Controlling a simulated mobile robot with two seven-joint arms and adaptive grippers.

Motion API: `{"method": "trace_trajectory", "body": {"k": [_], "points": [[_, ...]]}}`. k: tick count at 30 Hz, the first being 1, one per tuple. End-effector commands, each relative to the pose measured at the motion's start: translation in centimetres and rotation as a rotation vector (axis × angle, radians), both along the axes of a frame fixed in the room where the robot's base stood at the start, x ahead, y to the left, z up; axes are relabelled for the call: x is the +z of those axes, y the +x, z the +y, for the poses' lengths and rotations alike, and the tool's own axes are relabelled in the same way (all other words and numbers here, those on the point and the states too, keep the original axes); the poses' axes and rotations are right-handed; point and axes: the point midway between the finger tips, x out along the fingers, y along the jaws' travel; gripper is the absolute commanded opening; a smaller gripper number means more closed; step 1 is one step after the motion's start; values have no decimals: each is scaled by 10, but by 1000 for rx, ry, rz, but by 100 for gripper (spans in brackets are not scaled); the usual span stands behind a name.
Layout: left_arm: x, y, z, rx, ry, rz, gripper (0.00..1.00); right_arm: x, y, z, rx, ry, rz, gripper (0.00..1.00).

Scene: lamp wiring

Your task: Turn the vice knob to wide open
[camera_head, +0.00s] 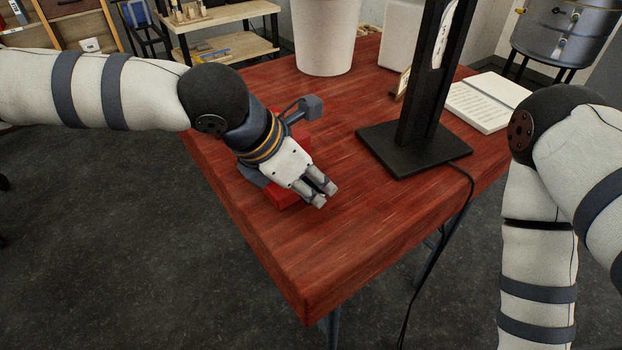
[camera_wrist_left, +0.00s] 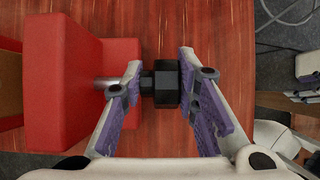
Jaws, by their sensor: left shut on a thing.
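The red vice (camera_head: 286,192) sits near the left edge of the table, mostly hidden under my left arm in the head view. In the left wrist view the red vice (camera_wrist_left: 62,80) is at left, with a short metal screw (camera_wrist_left: 107,83) leading out to a black knob (camera_wrist_left: 166,84). My left gripper (camera_head: 324,194) points down over the vice; in its wrist view (camera_wrist_left: 161,68) its two fingers sit on either side of the knob, shut on it. In the head view the knob is hidden. My right gripper is out of view; only my right arm shows.
A black stand (camera_head: 412,150) with a cord stands on the red wooden table (camera_head: 330,250), right of my left gripper. A white bin (camera_head: 324,35) is at the back and an open book (camera_head: 487,103) at the right. The table's front is clear.

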Motion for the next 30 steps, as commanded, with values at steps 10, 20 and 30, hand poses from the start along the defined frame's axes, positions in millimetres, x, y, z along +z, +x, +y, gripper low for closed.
{"method": "trace_trajectory", "body": {"k": [10, 20, 30], "points": [[-4, -9, -1, -10, -210, -132, 0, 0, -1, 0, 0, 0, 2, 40], [-5, -10, -1, -12, -339, -222, 0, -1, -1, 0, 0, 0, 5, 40], [-5, -11, -1, -14, -375, -248, 0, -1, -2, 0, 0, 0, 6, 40]]}}
